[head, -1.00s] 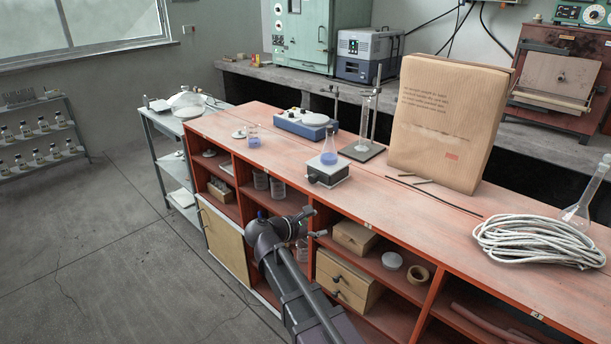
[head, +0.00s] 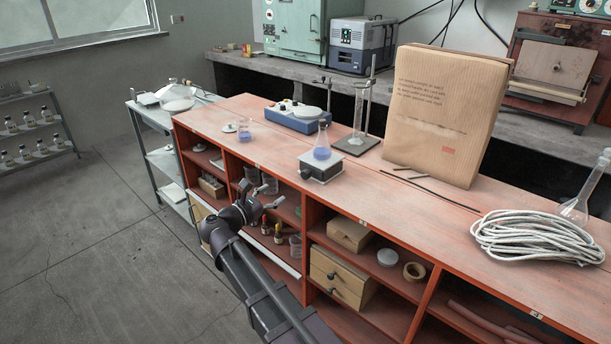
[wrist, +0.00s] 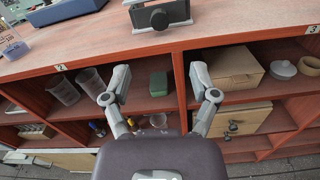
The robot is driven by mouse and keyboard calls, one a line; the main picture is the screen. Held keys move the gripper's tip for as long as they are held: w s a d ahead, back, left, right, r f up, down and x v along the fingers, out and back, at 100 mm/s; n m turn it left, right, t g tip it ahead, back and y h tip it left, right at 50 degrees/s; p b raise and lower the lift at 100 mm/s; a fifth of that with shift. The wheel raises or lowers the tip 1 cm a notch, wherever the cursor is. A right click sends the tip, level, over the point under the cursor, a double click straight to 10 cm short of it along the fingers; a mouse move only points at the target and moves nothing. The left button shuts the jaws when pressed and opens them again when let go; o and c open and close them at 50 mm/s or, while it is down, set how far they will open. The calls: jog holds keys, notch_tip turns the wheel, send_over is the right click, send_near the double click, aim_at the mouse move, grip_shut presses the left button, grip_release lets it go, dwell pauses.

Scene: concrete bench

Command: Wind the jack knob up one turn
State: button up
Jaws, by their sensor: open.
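The jack (head: 321,170) is a small grey box-like stand on the red bench top, with a flask of blue liquid (head: 321,153) on it. Its dark round knob (head: 304,172) is on the side facing me. In the wrist view the jack (wrist: 178,12) is cut by the top edge, and its knob (wrist: 159,18) faces the camera. My gripper (head: 262,196) is open and empty, apart from the knob and lower left of it, in front of the shelves. In the wrist view the spread fingers (wrist: 160,85) are below the knob, either side of it.
Open shelves (wrist: 180,60) under the bench top hold beakers, a green block (wrist: 159,84) and wooden boxes (head: 350,233). A blue-and-white instrument (head: 297,118), a stand with a cylinder (head: 356,143), a large carton (head: 440,120) and coiled rope (head: 535,238) stand on top.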

aim_at(304, 175)
jog(key=shift+x, duration=6.75)
grip_shut()
